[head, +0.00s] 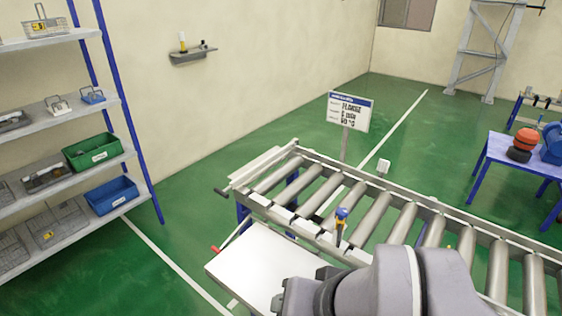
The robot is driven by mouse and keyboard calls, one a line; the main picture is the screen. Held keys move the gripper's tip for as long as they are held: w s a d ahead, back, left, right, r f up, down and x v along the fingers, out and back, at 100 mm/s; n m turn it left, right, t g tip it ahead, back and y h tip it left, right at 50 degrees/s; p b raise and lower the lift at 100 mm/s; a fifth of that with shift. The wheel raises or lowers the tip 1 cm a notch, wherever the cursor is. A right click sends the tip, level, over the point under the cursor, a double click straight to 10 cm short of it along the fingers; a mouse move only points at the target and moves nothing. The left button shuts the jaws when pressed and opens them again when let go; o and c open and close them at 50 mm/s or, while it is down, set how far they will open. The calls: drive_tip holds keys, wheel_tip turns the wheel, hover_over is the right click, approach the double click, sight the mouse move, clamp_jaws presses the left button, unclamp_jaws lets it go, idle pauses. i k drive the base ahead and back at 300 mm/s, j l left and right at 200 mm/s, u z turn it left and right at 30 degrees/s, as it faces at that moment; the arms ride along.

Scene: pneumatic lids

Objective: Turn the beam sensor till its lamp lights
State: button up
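A small sensor-like part with a blue top and a yellow and dark body (341,222) stands upright on the near rail of the roller conveyor (328,239). It may be the beam sensor; I cannot make out a lit lamp on it. A small white box (384,166) stands at the conveyor's far rail, roughly across from it. My grey arm fills the bottom centre, in front of the conveyor's near side. The fingers of my gripper do not show, so I cannot see whether it holds anything.
A white tabletop (262,268) lies left of my arm, beside the conveyor. A sign (350,112) stands behind the conveyor. Shelving with bins (93,152) is at left. A blue table (513,158) is at right. Green floor is clear between shelving and conveyor.

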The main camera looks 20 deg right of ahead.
sight(340, 226)
drive_tip(key=j+z, duration=0.4)
drive_tip(key=j, duration=0.2)
drive_tip(key=j+z, duration=0.4)
drive_tip(key=j, duration=0.2)
drive_tip(key=k+j+z, duration=0.1)
drive_tip(key=j+z, duration=0.3)
drive_tip(key=j, duration=0.15)
